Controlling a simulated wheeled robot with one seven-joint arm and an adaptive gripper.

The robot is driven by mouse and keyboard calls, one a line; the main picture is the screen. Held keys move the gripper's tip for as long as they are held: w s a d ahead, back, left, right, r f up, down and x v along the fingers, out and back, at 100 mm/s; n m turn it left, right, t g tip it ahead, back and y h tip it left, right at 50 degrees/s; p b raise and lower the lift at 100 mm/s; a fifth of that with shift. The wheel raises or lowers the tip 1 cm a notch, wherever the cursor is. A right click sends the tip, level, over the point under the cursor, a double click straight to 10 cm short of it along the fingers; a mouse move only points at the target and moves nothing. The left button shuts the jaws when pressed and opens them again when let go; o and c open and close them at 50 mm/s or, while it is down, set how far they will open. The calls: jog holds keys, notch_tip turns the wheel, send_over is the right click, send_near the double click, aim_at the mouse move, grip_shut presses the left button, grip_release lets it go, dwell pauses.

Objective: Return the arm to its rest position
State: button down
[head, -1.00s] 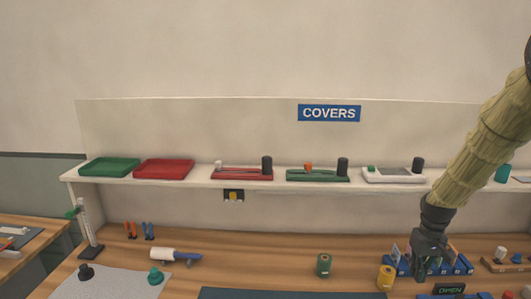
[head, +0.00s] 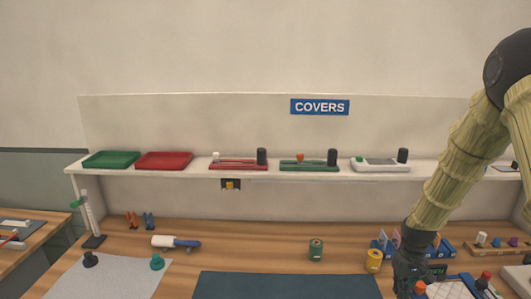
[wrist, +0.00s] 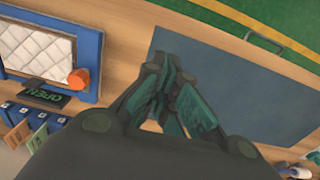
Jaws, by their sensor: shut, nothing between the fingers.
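My arm comes in from the right in the head view. My gripper (head: 404,288) hangs low over the bench's right half, partly cut by the bottom edge. In the wrist view my gripper (wrist: 168,72) is shut and empty, its fingers together above the edge of a dark blue-grey mat (wrist: 250,95). A white quilted pad in a blue frame (wrist: 97,60) lies to the left of the gripper, apart from it. An orange knob (wrist: 78,78) sits at the frame's edge.
An OPEN sign (wrist: 43,95) and a blue rack (wrist: 18,112) lie beside the frame. A yellow spool (head: 374,260) and green spool (head: 316,250) stand left of my gripper. The shelf (head: 130,173) with trays and devices spans the back. The dark mat (head: 285,286) is bare.

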jog(key=s+a+f, duration=0.6)
jog(key=s+f, duration=0.3)
jog(key=f, duration=0.4)
jog(key=s+a+f, duration=0.4)
jog(key=s, duration=0.6)
jog(key=s+a+f, duration=0.4)
jog(key=s, duration=0.6)
jog(key=s+a+f, duration=0.4)
jog(key=s, duration=0.6)
notch_tip(320, 180, down, 10)
jog(key=b, duration=1)
jog(key=shift+w, duration=0.4)
